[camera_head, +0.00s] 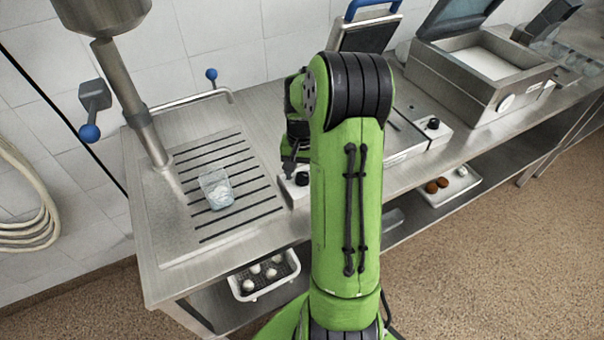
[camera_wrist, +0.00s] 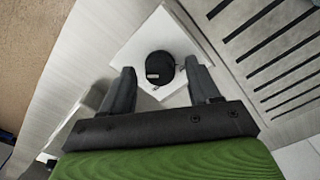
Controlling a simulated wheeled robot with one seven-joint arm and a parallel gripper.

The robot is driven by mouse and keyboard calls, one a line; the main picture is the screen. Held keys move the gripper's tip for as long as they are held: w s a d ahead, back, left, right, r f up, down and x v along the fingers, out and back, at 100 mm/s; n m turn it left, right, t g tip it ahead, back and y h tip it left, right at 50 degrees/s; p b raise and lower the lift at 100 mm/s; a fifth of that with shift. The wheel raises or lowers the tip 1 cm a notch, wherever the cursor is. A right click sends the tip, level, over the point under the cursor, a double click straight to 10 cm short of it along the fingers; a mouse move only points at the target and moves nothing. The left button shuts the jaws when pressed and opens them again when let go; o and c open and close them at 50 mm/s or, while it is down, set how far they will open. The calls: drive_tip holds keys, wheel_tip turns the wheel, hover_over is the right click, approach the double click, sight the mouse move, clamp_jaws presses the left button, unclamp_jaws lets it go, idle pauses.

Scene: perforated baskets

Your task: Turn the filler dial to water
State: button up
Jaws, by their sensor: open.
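A round black dial (camera_head: 302,179) sits on a small white panel (camera_head: 292,195) at the counter's front edge, beside the slotted drain plate. In the wrist view the dial (camera_wrist: 160,68) shows with a small pale mark on its side. My gripper (camera_head: 290,167) is over this dial, partly hidden by my arm. In the wrist view my gripper (camera_wrist: 161,78) is open, one finger on each side of the dial in the picture. I see no clear contact, and cannot tell how far down the fingers reach. No writing for water is readable.
A clear cup (camera_head: 216,188) stands on the slotted plate (camera_head: 200,155) below a metal spout (camera_head: 130,100). A blue-knobbed lever (camera_head: 90,131) is on the wall. Another black dial (camera_head: 433,123) and a metal fryer (camera_head: 490,75) stand right. A white basket (camera_head: 264,275) is below.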

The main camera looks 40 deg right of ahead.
drive_tip(key=shift+f, duration=0.25)
drive_tip(key=shift+r, duration=0.1)
drive_tip(key=c, duration=1)
drive_tip(key=shift+c, duration=0.2)
drive_tip(key=shift+n, duration=0.3)
drive_tip(key=n, duration=0.3)
drive_tip(key=shift+n+p, duration=0.3)
drive_tip(key=shift+n, duration=0.1)
drive_tip(key=n, duration=0.9)
drive_tip(key=shift+d, duration=0.1)
drive_tip(key=shift+n, duration=2.2)
